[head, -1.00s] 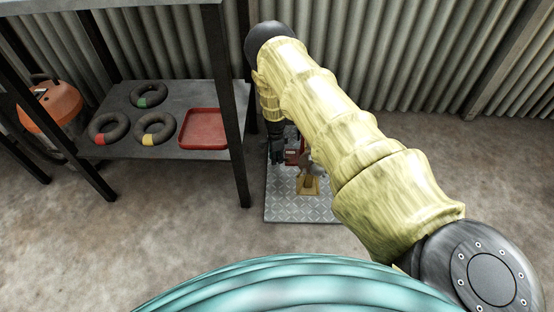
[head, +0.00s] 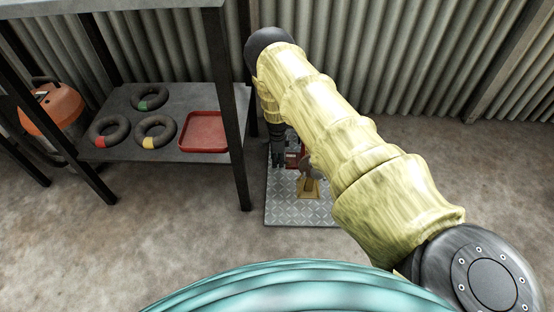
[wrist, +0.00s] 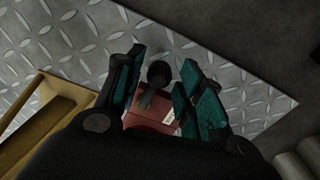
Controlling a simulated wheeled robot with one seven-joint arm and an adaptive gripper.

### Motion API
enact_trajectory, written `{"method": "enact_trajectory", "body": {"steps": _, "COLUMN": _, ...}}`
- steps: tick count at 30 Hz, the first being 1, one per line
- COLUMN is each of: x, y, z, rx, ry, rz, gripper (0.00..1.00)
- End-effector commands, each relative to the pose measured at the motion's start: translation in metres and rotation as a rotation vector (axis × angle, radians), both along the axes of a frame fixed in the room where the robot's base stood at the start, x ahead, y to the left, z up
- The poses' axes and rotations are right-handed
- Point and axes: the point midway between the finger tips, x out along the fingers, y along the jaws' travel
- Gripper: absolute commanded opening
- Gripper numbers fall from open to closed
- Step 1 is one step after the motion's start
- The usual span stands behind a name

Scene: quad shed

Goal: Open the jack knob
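The jack shows in the head view as a small red body (head: 292,159) on a metal plate, partly hidden by my arm. In the wrist view its red body (wrist: 150,112) lies below a round black knob (wrist: 159,73) on a short dark stem. I cannot tell how far the fingertips are above the knob. In the head view my gripper (head: 277,157) points down beside the red body.
The jack stands on a diamond-tread plate (head: 285,209). A corrugated wall is behind.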

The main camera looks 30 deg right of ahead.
Motion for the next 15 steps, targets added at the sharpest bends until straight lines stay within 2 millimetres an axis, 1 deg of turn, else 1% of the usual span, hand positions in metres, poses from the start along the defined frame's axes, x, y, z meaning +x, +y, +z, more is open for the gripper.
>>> {"method": "enact_trajectory", "body": {"steps": 10, "x": 0.001, "y": 0.002, "z": 0.001, "rx": 0.001, "ry": 0.0, "rz": 0.002, "gripper": 0.44}}
{"method": "enact_trajectory", "body": {"steps": 13, "x": 0.001, "y": 0.002, "z": 0.007, "rx": 0.001, "ry": 0.0, "rz": 0.002, "gripper": 0.44}}
{"method": "enact_trajectory", "body": {"steps": 15, "x": 0.001, "y": 0.002, "z": 0.014, "rx": 0.001, "ry": 0.0, "rz": 0.002, "gripper": 0.44}}
